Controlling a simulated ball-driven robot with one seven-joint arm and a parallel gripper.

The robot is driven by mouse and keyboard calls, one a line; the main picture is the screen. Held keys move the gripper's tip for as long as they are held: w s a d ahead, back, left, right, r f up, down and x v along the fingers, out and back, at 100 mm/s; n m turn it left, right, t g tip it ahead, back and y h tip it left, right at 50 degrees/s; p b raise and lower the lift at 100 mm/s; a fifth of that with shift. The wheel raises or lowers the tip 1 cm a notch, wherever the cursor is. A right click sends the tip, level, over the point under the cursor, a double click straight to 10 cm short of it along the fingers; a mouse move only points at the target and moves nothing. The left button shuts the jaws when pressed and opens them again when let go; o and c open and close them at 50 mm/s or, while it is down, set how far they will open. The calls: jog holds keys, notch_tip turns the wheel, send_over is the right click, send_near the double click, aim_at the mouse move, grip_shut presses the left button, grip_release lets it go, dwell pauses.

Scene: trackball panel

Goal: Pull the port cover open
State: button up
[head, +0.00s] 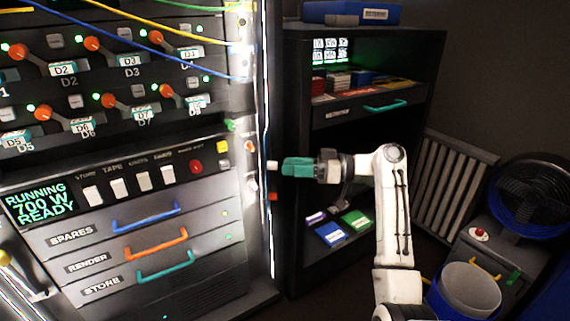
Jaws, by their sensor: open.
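My gripper (284,167), with teal fingers, points left at the right edge of the tall grey rack (228,268). It is seen side-on and holds nothing that I can see. A small white block (272,165) sits just left of the fingertips, close to them; I cannot tell if they touch. A small red-orange piece (273,196) is below it on the same edge. No port cover can be clearly made out; the white block may belong to it, but its face is turned away from this view.
The rack front has orange-knobbed levers, white switches and drawers with blue (146,217), orange (155,243) and teal (165,265) handles. A dark shelf cabinet (300,250) stands behind my gripper. A radiator (455,180), fan (535,195) and bin (466,290) are at right.

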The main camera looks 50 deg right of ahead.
jog(key=p+v, duration=0.1)
jog(key=v, duration=0.7)
jog(key=shift+p, duration=0.4)
jog(key=shift+c, duration=0.2)
